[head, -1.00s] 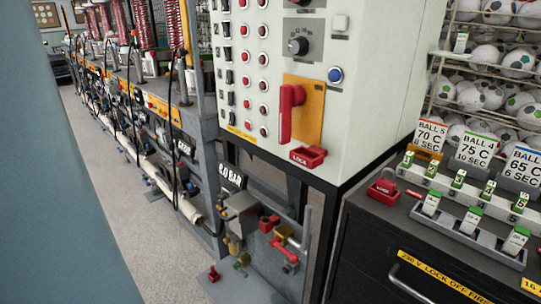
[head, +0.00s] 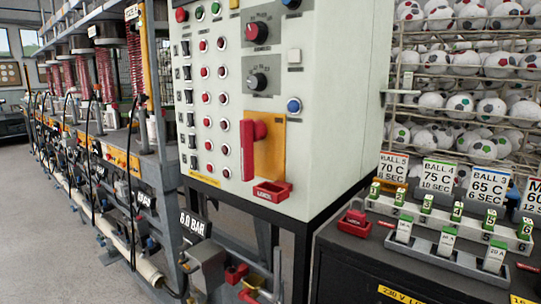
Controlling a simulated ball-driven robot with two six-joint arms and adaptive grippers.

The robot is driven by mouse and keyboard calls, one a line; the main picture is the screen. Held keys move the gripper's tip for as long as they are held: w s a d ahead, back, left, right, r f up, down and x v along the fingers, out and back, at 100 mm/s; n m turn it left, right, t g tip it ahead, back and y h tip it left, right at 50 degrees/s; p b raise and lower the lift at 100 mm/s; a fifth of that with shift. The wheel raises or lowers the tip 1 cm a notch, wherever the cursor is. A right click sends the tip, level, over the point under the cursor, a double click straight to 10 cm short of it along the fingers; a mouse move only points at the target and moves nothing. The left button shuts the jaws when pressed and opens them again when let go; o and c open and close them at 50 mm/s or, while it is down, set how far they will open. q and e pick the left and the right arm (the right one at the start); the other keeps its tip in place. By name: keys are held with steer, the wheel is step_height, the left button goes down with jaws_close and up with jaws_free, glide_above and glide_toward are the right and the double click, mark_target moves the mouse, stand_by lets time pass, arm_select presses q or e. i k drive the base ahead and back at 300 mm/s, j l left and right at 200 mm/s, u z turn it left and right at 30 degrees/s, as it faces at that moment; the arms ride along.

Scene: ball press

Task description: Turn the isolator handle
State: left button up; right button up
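The isolator handle (head: 248,150) is a red lever on a yellow plate (head: 269,145), low on the front of the pale control cabinet (head: 330,130). Its long grip stands upright, and its red knob is at the plate's upper left. A red lock tray (head: 271,193) sits just below the plate. Neither of my grippers is in the head view, so nothing is seen touching the handle.
A black cabinet (head: 345,265) stands at the right with a red padlock (head: 354,221), fuse racks (head: 440,250) and temperature cards (head: 437,175) on top. Wire shelves of footballs (head: 470,105) are behind. Pipes and a pressure sign (head: 194,223) are below left. Grey floor (head: 60,255) is clear at left.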

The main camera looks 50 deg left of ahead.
mark_target(251, 131)
steer(key=u, duration=1.75)
